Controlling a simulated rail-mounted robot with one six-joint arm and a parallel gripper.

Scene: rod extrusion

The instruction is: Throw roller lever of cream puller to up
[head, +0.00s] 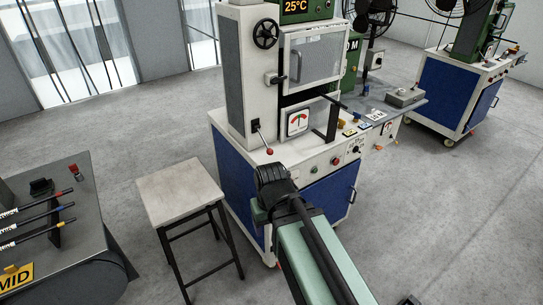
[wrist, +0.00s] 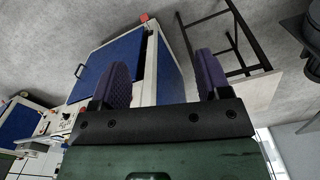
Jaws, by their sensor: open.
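The cream puller (head: 237,85) is a tall cream machine on a blue-and-white cabinet, in the middle of the head view. A short lever (head: 263,140) with a red ball knob sits low on its front left, knob end pointing down; I cannot read any label on it. My gripper shows in the wrist view (wrist: 163,78) with two dark purple fingers spread apart and nothing between them. In the head view my arm's end is in front of the cabinet, below the lever and apart from it in the picture; the fingertips are hard to make out there.
A stool (head: 180,190) stands left of the cabinet (head: 325,205). A dark table (head: 75,215) with rods is at far left. A handwheel (head: 265,33) and a gauge (head: 298,122) are on the machine. Another blue cabinet (head: 450,95) stands back right. Open floor lies between.

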